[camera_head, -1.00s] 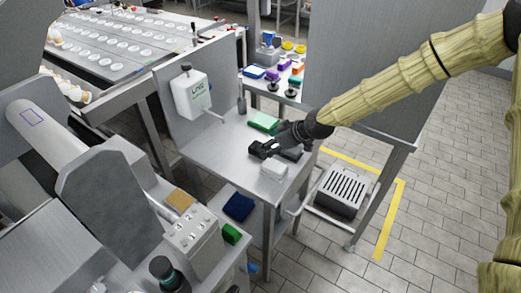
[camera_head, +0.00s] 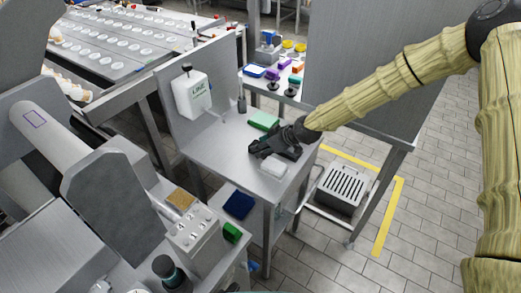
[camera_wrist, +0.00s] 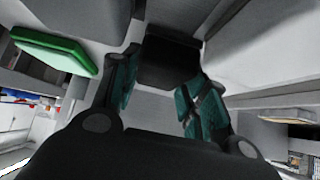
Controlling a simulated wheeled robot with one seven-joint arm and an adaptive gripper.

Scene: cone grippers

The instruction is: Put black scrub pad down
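The black scrub pad (camera_wrist: 168,62) shows in the wrist view between the fingertips of my gripper (camera_wrist: 165,92). Its sides meet both teal-lined fingers, which lean inward on it. In the head view my gripper (camera_head: 263,149) is low over the front right part of the steel table (camera_head: 222,157). There the pad blends with the dark fingers, and I cannot tell whether it touches the tabletop.
A green pad (camera_head: 264,120) lies behind my gripper and a white block (camera_head: 273,168) close in front. A soap dispenser (camera_head: 192,93) stands at the table's back left. The tabletop's left part is clear.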

